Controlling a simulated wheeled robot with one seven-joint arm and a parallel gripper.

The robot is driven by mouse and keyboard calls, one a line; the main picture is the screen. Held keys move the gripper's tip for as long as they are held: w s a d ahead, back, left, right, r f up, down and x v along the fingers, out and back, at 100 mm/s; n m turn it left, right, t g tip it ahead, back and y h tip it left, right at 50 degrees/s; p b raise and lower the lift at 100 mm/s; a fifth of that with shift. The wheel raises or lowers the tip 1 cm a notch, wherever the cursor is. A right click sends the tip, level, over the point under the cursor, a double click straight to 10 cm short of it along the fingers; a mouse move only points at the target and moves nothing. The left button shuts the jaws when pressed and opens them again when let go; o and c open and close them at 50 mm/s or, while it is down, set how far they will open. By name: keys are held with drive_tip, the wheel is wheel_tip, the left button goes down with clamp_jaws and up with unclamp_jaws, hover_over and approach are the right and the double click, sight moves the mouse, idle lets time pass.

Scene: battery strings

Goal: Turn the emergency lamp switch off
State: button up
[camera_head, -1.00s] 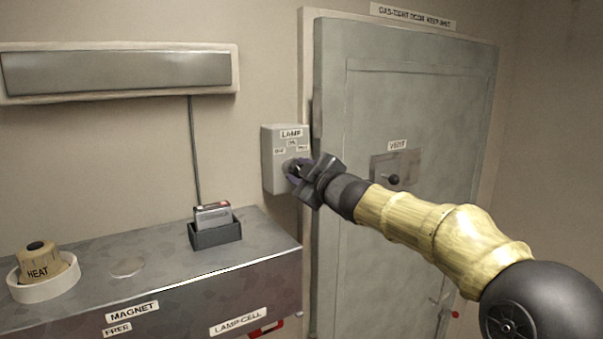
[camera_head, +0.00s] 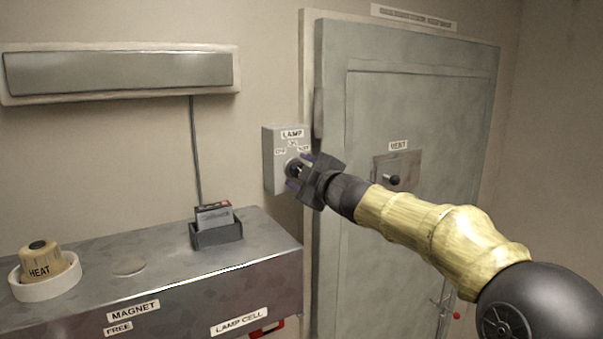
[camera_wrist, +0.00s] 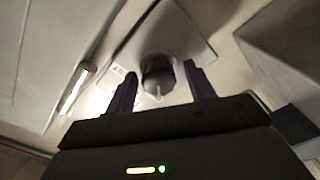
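The lamp switch is a grey wall box (camera_head: 270,150) labelled LAMP, with a dark round knob (camera_head: 293,168) on its front and small labels above the knob. My gripper (camera_head: 299,171) is at the knob, its fingers spread. In the wrist view the knob (camera_wrist: 158,73) sits between the two fingers (camera_wrist: 161,88), with a visible gap on each side. The gripper is open and holds nothing. A small pale mark shows on the knob's edge, but which label it points to cannot be told.
A grey door (camera_head: 420,120) with a VENT handle (camera_head: 394,180) stands just right of the box. A metal bench (camera_head: 165,262) below left carries a HEAT dial (camera_head: 45,262) and a cell in a dark holder (camera_head: 217,234).

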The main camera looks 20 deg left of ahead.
drive_tip(key=shift+d, duration=0.1)
drive_tip(key=b+v, duration=0.4)
drive_tip(key=v, duration=1.3)
drive_tip(key=shift+b, duration=0.3)
drive_tip(key=shift+s, duration=0.15)
